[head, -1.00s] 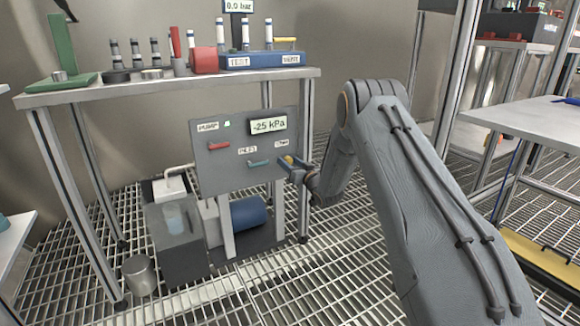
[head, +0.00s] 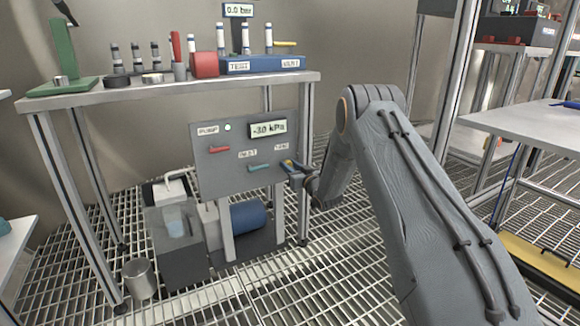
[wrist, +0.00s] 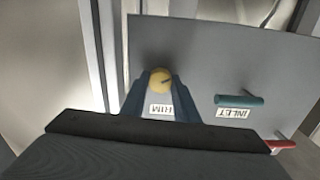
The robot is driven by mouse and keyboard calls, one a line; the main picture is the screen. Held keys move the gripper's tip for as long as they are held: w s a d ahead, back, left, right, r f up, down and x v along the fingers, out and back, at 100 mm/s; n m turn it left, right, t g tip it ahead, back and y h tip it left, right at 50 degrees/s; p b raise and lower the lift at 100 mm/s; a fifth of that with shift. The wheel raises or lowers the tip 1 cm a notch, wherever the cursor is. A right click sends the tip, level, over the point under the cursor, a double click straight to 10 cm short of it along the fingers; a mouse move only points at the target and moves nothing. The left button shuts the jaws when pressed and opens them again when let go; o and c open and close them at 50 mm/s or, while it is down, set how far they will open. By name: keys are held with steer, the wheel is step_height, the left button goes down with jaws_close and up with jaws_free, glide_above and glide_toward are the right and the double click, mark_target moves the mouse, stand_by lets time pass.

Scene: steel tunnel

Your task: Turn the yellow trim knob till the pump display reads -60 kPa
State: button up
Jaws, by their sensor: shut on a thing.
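The yellow trim knob (wrist: 160,80) sits on the grey pump panel (head: 222,172), above its TRIM label in the wrist view. My gripper (wrist: 158,92) is shut on the knob, with one blue finger on each side of it. In the head view my gripper (head: 291,166) reaches the panel's right edge, and the fingers hide most of the knob. The pump display (head: 268,128) at the panel's upper right reads -30 kPa. A small lamp near the PUMP label is lit.
The panel also carries a red lever (head: 219,149) and a teal INLET lever (head: 259,168), which lies close beside my fingers in the wrist view. A bench (head: 180,88) with tools stands above the panel. A blue motor (head: 248,216) sits below it.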

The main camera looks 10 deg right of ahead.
steer(key=shift+s+a+f+n+p, duration=0.1)
steer(key=shift+n+p, duration=1.4)
steer(key=shift+n, duration=4.05)
steer(key=shift+w+f+n+p, duration=0.15)
steer(key=shift+n+p, duration=1.3)
steer(key=shift+n, duration=4.15)
steer(key=shift+s+a+f+n+p, duration=0.15)
steer(key=shift+n+p, duration=1.35)
steer(key=shift+n, duration=4.05)
steer(key=shift+d, duration=0.1)
steer(key=o, duration=1)
steer(key=shift+o, duration=0.3)
steer(key=shift+r, duration=0.1)
